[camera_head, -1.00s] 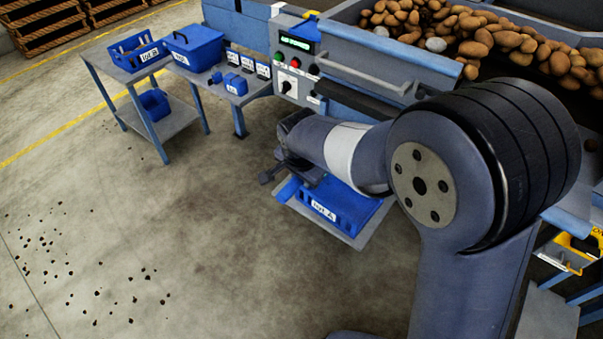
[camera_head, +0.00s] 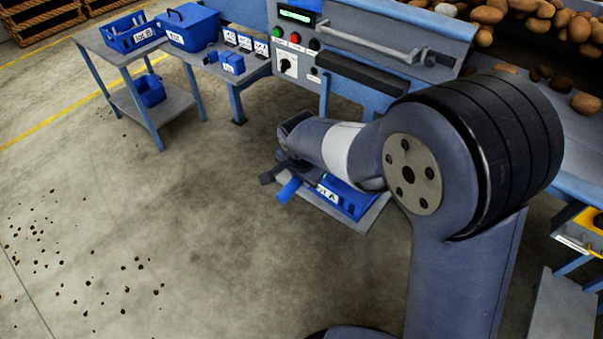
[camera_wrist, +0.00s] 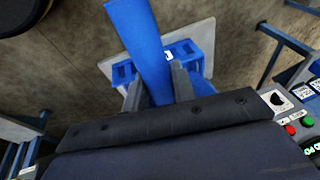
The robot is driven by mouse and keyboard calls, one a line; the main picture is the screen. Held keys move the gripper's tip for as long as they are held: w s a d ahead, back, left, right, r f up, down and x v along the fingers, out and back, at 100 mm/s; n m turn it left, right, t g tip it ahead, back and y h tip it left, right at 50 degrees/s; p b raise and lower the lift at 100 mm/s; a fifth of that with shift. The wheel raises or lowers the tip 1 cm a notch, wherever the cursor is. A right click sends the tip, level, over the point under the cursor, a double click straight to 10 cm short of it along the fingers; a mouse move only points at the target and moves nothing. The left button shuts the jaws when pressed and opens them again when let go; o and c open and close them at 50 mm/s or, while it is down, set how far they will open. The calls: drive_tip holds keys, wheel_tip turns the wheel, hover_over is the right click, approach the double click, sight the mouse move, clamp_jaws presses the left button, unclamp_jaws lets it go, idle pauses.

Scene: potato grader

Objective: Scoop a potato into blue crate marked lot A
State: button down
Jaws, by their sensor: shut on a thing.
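My gripper (camera_wrist: 157,86) is shut on a long blue scoop (camera_wrist: 140,40), which runs between its fingers and out of the top of the wrist view. The scoop's end is out of that view, so I cannot tell whether it holds a potato. A bit of the scoop shows in the head view (camera_head: 288,190), beside my wrist. The blue crate marked lot A (camera_head: 352,203) sits on a low grey shelf below my gripper, partly hidden by my arm. In the wrist view the crate (camera_wrist: 204,66) lies behind the scoop. Potatoes (camera_head: 488,14) lie at the top right.
The grader's control panel (camera_head: 295,40) and a grey rail (camera_head: 390,42) stand behind my arm. A lot B crate (camera_head: 130,36) and a lidded blue box (camera_head: 188,27) stand on tables at the left. The floor at the left is open, with dark crumbs.

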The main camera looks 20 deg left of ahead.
wheel_tip(320, 180, down, 13)
drive_tip(key=b, duration=1)
drive_tip(key=shift+r, duration=0.15)
drive_tip(key=r+g+p, duration=0.1)
drive_tip(key=p, duration=0.2)
drive_tip(key=r+g+p, duration=0.1)
drive_tip(key=r+p, duration=0.1)
drive_tip(key=p, duration=0.1)
drive_tip(key=w+r+g+p, duration=0.1)
drive_tip(key=r+p, duration=0.1)
drive_tip(key=p, duration=0.2)
drive_tip(key=shift+d+r+y, duration=0.15)
drive_tip(key=shift+r+y, duration=0.05)
drive_tip(key=shift+y, duration=0.2)
